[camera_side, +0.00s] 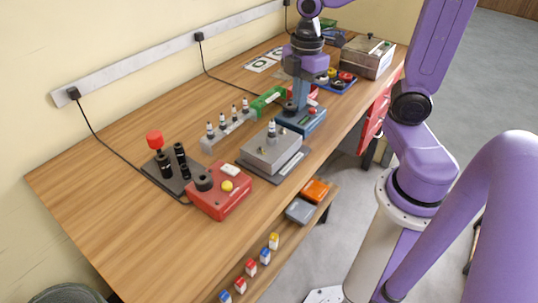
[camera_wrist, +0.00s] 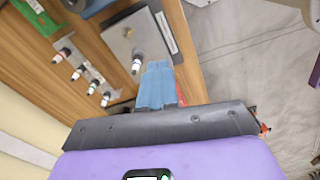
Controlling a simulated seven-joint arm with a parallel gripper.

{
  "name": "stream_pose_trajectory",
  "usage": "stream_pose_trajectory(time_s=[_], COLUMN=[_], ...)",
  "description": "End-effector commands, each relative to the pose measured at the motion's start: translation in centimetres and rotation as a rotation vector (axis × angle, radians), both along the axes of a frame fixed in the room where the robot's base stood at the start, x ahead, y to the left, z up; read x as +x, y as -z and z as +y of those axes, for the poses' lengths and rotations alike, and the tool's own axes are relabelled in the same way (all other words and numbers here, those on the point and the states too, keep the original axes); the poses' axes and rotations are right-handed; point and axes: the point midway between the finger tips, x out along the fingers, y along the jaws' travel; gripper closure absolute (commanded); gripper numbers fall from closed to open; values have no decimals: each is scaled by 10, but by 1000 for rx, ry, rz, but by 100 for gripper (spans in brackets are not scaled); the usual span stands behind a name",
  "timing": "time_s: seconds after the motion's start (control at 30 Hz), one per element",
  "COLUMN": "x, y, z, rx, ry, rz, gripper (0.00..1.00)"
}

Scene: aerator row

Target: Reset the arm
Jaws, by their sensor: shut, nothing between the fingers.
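My gripper (camera_side: 300,97) hangs down over the far half of the bench, its blue fingers close above or in front of a blue box (camera_side: 311,121); I cannot tell if they touch it. In the wrist view the fingers of my gripper (camera_wrist: 156,84) are together and hold nothing. A small white bottle with a dark band (camera_side: 271,130) stands upright on a grey metal block (camera_side: 262,151). It also shows in the wrist view (camera_wrist: 137,62), just beside the fingertips. Several similar bottles (camera_side: 222,122) stand in a row on a light grey rack (camera_side: 215,143).
A red box with a yellow button (camera_side: 214,203) and a dark tray with a red-topped post (camera_side: 155,142) are at near left. A lidded box (camera_side: 367,57) is at the far end. The bench's near left (camera_side: 85,190) is clear.

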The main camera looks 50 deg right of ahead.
Motion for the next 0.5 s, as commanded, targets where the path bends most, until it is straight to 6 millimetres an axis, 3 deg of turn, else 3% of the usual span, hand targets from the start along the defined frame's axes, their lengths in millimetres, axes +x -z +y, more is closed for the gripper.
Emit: stream_pose_trajectory(time_s=[0.2, 0.5], x=[-50, -118], y=[6, 15], z=[45, 74], rx=[4, 7], ry=[70, 177], rz=[10, 20], gripper=[100, 100])
